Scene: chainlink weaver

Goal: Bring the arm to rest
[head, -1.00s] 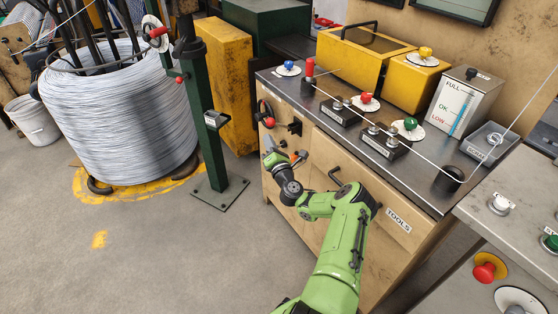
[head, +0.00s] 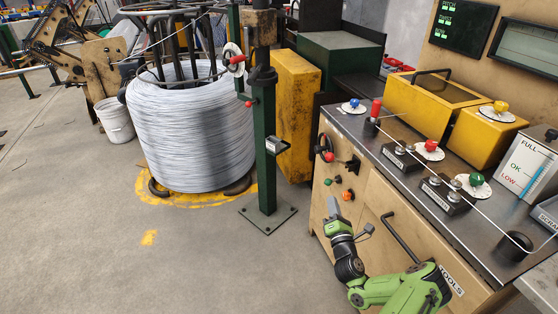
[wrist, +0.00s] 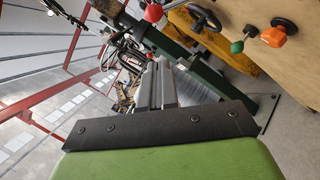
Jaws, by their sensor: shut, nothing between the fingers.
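My gripper (head: 334,208) is at the end of my green arm, in front of the wooden cabinet (head: 367,240) at the lower right of the head view. The arm is bent low beside the cabinet, with the gripper pointing up and away. In the wrist view, the two grey fingers (wrist: 157,83) lie together with nothing between them. The gripper looks apart from the knobs on the cabinet front, though the gap is hard to judge.
The cabinet front carries a black handwheel (head: 326,149), a green knob (head: 327,182) and an orange knob (head: 347,195). A green post (head: 266,180) stands left of it, before a large wire coil (head: 190,130). A white bucket (head: 115,120) stands further left. Open floor (head: 90,240) lies at the left.

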